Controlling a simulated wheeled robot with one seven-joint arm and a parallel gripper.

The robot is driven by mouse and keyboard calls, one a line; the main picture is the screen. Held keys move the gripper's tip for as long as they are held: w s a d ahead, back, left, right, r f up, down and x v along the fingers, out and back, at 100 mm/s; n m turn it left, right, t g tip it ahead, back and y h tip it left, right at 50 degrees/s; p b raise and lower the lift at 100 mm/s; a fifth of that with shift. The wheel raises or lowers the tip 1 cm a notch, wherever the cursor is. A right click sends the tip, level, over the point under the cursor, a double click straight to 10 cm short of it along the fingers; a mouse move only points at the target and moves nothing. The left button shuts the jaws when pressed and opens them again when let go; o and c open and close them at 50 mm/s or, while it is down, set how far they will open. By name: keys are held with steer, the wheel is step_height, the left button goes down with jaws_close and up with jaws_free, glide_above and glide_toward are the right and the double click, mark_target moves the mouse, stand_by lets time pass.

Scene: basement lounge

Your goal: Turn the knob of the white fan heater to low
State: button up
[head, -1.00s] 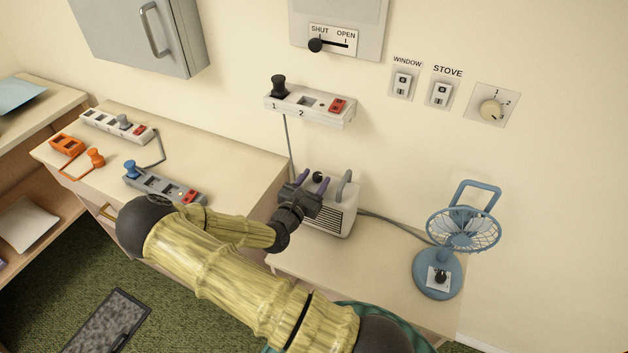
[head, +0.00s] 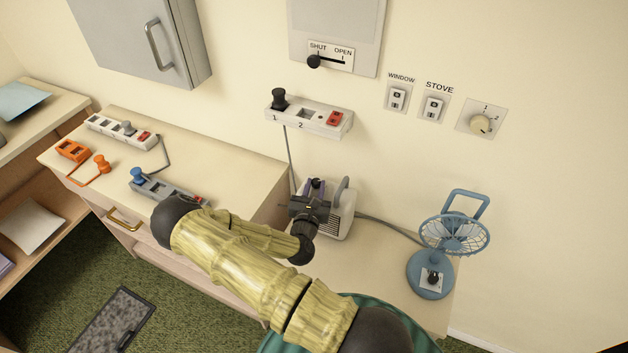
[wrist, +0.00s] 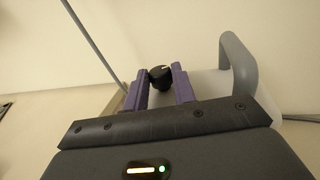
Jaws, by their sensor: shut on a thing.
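The white fan heater (head: 341,216) stands on the low counter against the wall, with a grey carrying handle (head: 342,192) on its right side. Its black knob (wrist: 160,75) is on top and shows a pale mark in the wrist view. My gripper (wrist: 159,84) has its two purple fingers on either side of the knob and is shut on it. In the head view my gripper (head: 316,186) is over the heater's top left and hides part of it. The lettering around the knob cannot be read.
A blue desk fan (head: 432,275) stands to the right on the low counter. A white power strip (head: 309,116) is on the wall above the heater. A grey power strip (head: 160,187) lies on the higher cabinet at left. Grey cords run behind the heater.

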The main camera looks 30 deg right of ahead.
steer(key=shift+s+d+r+n+t+y+p, duration=0.15)
steer(key=shift+r+n+t+y+p, duration=0.1)
steer(key=shift+n+t+y+p, duration=0.25)
steer(key=shift+f, duration=0.15)
steer(key=o, duration=1)
steer(key=shift+f, duration=0.1)
